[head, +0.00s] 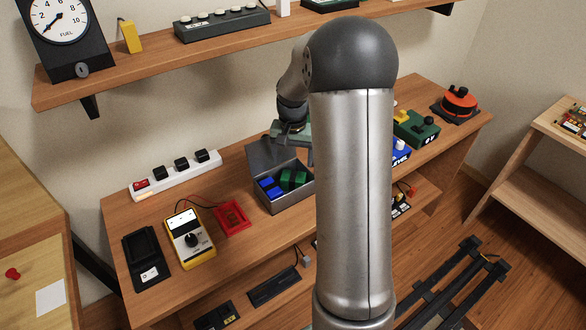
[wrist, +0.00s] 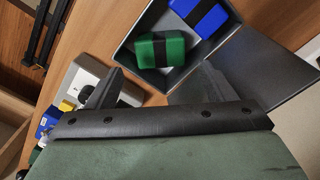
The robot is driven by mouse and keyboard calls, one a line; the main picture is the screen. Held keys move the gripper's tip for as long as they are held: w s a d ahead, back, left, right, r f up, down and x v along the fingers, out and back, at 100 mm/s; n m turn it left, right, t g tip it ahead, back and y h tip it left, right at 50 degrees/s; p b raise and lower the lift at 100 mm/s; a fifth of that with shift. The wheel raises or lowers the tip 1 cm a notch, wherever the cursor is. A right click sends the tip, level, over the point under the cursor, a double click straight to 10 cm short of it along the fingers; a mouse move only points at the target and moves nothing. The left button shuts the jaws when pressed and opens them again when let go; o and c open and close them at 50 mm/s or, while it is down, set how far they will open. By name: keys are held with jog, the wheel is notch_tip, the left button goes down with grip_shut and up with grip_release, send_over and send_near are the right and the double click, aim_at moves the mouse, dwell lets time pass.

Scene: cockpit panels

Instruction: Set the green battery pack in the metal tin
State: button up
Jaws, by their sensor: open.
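The metal tin (head: 290,202) stands on the workbench with its grey lid (head: 268,152) open; its wall also shows in the wrist view (wrist: 124,55). The green battery pack (wrist: 160,51), with a dark band, lies inside the tin; it also shows in the head view (head: 294,179). A blue pack (wrist: 199,14) lies beside it in the tin. My gripper (wrist: 153,90) is open, its dark fingers apart with nothing seen between them. In the head view it is behind the tin, near the lid, and partly hidden by my arm.
A yellow multimeter (head: 190,238), a red tray (head: 232,218) and a black tray (head: 146,258) sit left of the tin. A white power strip (head: 177,175) lies at the back. Blue and green boxes (head: 416,128) stand to the right. A shelf (head: 150,70) hangs above.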

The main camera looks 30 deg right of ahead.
jog(key=s+a+r+n, duration=0.2)
jog(key=s+a+r, duration=0.25)
jog(key=r, duration=0.35)
jog(key=s+a+n, duration=0.3)
jog(key=s+a, duration=0.3)
jog(key=s, duration=0.4)
jog(key=s+a+f+n, duration=0.1)
jog(key=s+a+n, duration=0.2)
jog(key=s+a, duration=0.3)
jog(key=s, duration=0.5)
jog(key=shift+a+f, duration=0.15)
jog(key=shift+a, duration=0.25)
